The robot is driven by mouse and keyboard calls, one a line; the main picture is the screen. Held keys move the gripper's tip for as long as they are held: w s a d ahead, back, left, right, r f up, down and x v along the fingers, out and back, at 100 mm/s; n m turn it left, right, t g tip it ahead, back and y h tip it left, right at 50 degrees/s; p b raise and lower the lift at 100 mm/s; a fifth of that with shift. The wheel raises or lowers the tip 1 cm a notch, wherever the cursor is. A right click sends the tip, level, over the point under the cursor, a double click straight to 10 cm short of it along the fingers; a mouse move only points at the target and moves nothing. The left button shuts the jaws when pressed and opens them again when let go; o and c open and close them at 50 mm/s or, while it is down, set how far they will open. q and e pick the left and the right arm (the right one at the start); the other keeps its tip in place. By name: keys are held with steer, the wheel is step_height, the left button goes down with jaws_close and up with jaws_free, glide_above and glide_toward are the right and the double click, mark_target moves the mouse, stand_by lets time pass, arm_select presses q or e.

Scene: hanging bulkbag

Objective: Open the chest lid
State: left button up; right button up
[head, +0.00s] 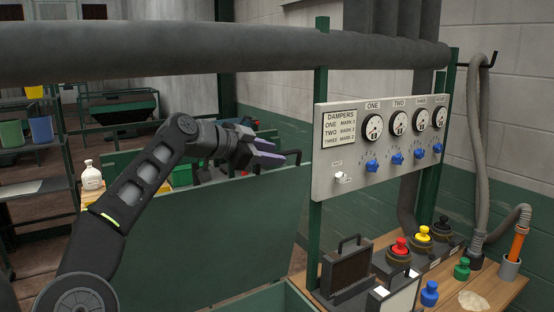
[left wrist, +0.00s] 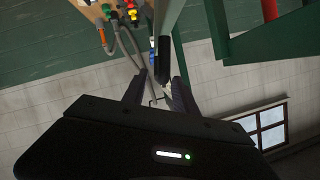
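The chest lid (head: 215,245) is a large dark green panel standing steeply raised, its face towards me. A green rim of the chest body (head: 285,300) shows at the bottom of the head view; most of the body is out of frame. My left gripper (head: 283,158) is at the lid's upper edge, towards its right end, with its fingers pointing right. In the left wrist view its two fingers (left wrist: 155,95) are apart, with a narrow edge and a dark bar beyond the gap. I cannot tell whether the fingers touch the lid. My right gripper is not in view.
A thick grey pipe (head: 230,48) crosses above the arm. A damper panel (head: 385,145) with gauges and blue knobs stands at right on green posts. Below it, a wooden bench (head: 490,290) carries coloured plungers and a dark handled box (head: 346,270). A white bottle (head: 91,175) stands behind at left.

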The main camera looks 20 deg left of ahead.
arm_select(q)
steer(key=shift+b+v, duration=0.75)
steer(key=shift+v, duration=1.85)
